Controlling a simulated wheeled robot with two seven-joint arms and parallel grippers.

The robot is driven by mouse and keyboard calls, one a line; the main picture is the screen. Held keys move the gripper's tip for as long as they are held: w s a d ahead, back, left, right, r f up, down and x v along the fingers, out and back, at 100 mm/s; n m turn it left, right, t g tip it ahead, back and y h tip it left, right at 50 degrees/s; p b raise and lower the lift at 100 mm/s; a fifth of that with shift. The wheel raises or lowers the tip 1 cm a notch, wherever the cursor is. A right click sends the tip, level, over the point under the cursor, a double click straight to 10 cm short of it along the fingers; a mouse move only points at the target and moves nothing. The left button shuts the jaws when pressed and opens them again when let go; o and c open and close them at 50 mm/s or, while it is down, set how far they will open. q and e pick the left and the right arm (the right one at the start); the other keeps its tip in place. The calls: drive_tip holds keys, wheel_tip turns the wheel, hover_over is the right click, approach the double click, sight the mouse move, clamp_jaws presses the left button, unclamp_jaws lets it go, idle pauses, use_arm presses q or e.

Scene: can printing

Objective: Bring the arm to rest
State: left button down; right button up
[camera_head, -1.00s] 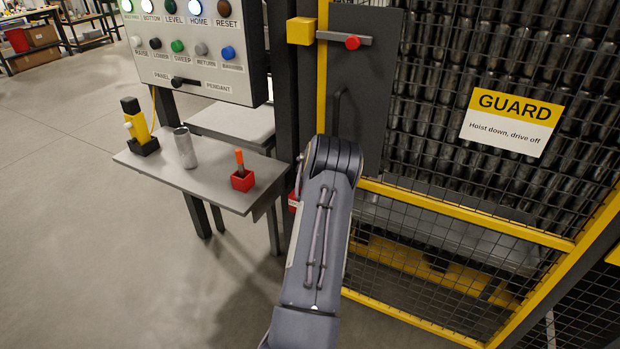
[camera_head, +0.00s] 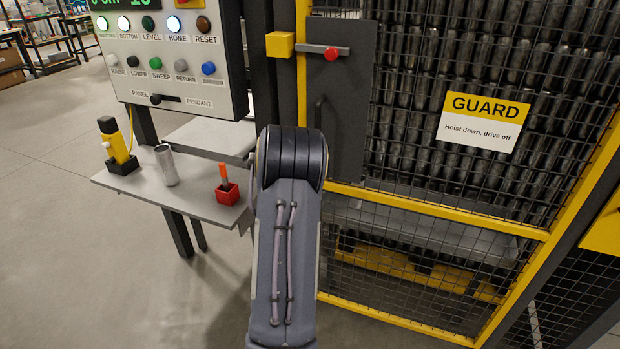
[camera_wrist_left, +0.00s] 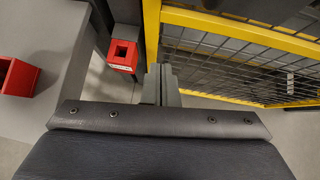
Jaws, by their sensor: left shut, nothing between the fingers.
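My left arm (camera_head: 285,225) comes up from the bottom of the head view, its rounded grey joint in front of the dark guard door (camera_head: 337,105). Its gripper is hidden in that view. In the left wrist view my left gripper (camera_wrist_left: 161,84) shows its grey fingers together with nothing between them. The fingers point toward the gap between a small red box (camera_wrist_left: 122,55) and the yellow guard frame (camera_wrist_left: 152,30). I cannot tell how far off these are. My right gripper is in neither view.
A shelf (camera_head: 205,205) at left holds a yellow-and-black device (camera_head: 115,145), a silver can (camera_head: 166,166) and a red holder (camera_head: 228,194) with an orange-tipped tool. A button panel (camera_head: 170,55) hangs above. The mesh guard (camera_head: 430,195) fills the right. Open floor lies at left.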

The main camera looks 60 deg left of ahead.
use_arm(q)
drive_tip(key=shift+s+d+r, duration=0.1)
drive_tip(key=shift+s, duration=0.05)
drive_tip(key=d+r+n+t, duration=0.1)
drive_tip(key=d+r+n, duration=1.1)
drive_tip(key=n, duration=0.4)
drive_tip(key=s+d+f+n+h, duration=0.1)
drive_tip(key=s+d+n+h, duration=0.2)
drive_tip(key=d, duration=0.9)
drive_tip(key=s+d+n+g+h, duration=0.1)
drive_tip(key=s+d+n+h, duration=0.2)
drive_tip(key=d, duration=0.9)
drive_tip(key=s+d+f+n+g+h, duration=0.1)
drive_tip(key=s+d+n+h, duration=0.2)
drive_tip(key=s+d+n, duration=0.4)
drive_tip(key=s+d, duration=0.4)
drive_tip(key=d, duration=0.2)
drive_tip(key=shift+s+f+n+h, duration=0.25)
drive_tip(key=shift+f+n+h, duration=0.05)
drive_tip(key=shift+n+h, duration=0.1)
